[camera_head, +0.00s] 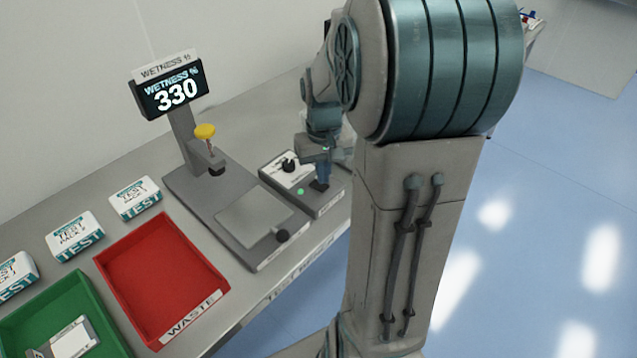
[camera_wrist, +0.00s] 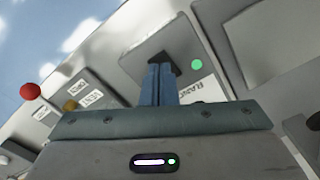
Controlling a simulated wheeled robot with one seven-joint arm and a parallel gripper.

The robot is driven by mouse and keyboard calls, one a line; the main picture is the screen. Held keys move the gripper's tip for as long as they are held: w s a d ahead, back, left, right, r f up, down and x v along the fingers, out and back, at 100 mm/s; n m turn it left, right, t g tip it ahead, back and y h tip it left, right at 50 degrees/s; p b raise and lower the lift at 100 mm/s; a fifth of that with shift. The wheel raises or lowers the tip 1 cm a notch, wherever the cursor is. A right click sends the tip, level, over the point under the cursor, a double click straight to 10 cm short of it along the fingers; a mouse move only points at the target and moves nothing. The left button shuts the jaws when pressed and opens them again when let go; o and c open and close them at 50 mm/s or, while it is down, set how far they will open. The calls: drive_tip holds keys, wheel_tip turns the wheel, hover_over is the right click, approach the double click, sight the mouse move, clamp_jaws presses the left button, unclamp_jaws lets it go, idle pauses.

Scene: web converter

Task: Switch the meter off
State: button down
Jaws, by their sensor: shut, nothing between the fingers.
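The meter's display (camera_head: 172,92) reads "WETNESS % 330" and is lit, on a grey post above a flat base (camera_head: 190,190). A grey control box (camera_head: 275,177) beside the base carries a black knob (camera_head: 288,166), a lit green lamp (camera_head: 300,191) and a white label. My gripper (camera_head: 319,184) is shut and empty, pointing down at the box's right part. In the wrist view, the fingertips (camera_wrist: 159,68) are at a black switch-like part (camera_wrist: 163,58), near the green lamp (camera_wrist: 197,64). The fingers partly hide this part, so I cannot tell its position or whether they touch it.
A yellow knob (camera_head: 205,131) stands over the meter base. A red waste tray (camera_head: 160,270), a green tray (camera_head: 100,330) and several white test packs (camera_head: 75,236) are on the left. Red (camera_wrist: 30,91) and amber (camera_wrist: 70,105) balls show in the wrist view.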

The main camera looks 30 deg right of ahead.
sight(323, 187)
drive_tip(key=shift+f+b, duration=0.8)
drive_tip(key=shift+f, duration=0.25)
idle(0.9)
drive_tip(key=shift+r, duration=0.15)
wheel_tip(323, 187, up, 7)
drive_tip(key=p, duration=0.5)
drive_tip(key=shift+p, duration=0.35)
drive_tip(key=s+a+r+n+t, duration=0.1)
drive_tip(key=s+a+r, duration=0.1)
drive_tip(key=s+a, duration=0.4)
drive_tip(key=s+a+r+n+t, duration=0.1)
drive_tip(key=s+a+r+t, duration=0.1)
drive_tip(key=s+a, duration=0.4)
drive_tip(key=shift+v, duration=0.9)
drive_tip(key=shift+s, duration=0.15)
